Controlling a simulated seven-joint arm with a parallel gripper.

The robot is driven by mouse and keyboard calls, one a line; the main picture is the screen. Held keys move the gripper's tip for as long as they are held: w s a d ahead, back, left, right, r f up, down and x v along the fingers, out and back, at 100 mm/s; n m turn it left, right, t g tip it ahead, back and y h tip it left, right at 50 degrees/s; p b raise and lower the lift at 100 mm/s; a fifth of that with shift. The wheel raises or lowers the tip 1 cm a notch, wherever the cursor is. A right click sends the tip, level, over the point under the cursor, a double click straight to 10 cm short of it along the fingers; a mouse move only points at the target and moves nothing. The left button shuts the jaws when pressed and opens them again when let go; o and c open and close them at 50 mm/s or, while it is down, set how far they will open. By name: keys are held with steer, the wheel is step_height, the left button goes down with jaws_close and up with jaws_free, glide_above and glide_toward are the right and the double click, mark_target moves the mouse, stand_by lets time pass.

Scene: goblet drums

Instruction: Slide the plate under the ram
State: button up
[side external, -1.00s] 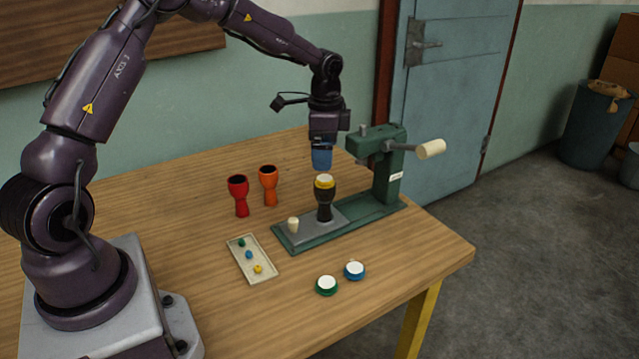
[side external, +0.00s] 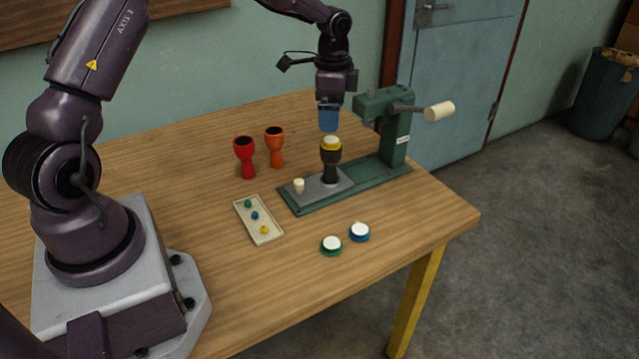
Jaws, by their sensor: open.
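The grey sliding plate (side external: 318,190) lies on the green base of the press, at its left end and clear of the ram. A cream knob (side external: 299,186) stands on its left part. A black goblet drum (side external: 330,165) with a yellow rim and white head stands upright on the plate. The press (side external: 395,130) rises at the base's right end, with the ram's head (side external: 366,105) at its upper left. My gripper (side external: 328,129), with blue fingers, is open just above the drum's head and points down. The gap between fingers and drum is too small to judge.
A red goblet (side external: 245,157) and an orange goblet (side external: 274,146) stand left of the press. A shallow tray (side external: 273,238) holds small coloured pieces. Green-rimmed (side external: 331,245) and blue-rimmed (side external: 359,232) discs lie in front. The press lever's cream handle (side external: 440,110) sticks out right.

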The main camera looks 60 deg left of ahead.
steer(key=shift+c, duration=1)
steer(key=s, duration=0.2)
steer(key=shift+s+a+r, duration=0.25)
steer(key=shift+s+r, duration=0.05)
steer(key=shift+r, duration=0.1)
steer(key=c, duration=0.6)
steer(key=n, duration=0.3)
glide_above(299, 181)
step_height(299, 181, down, 3)
step_height(299, 181, down, 12)
steer(key=shift+f, duration=0.2)
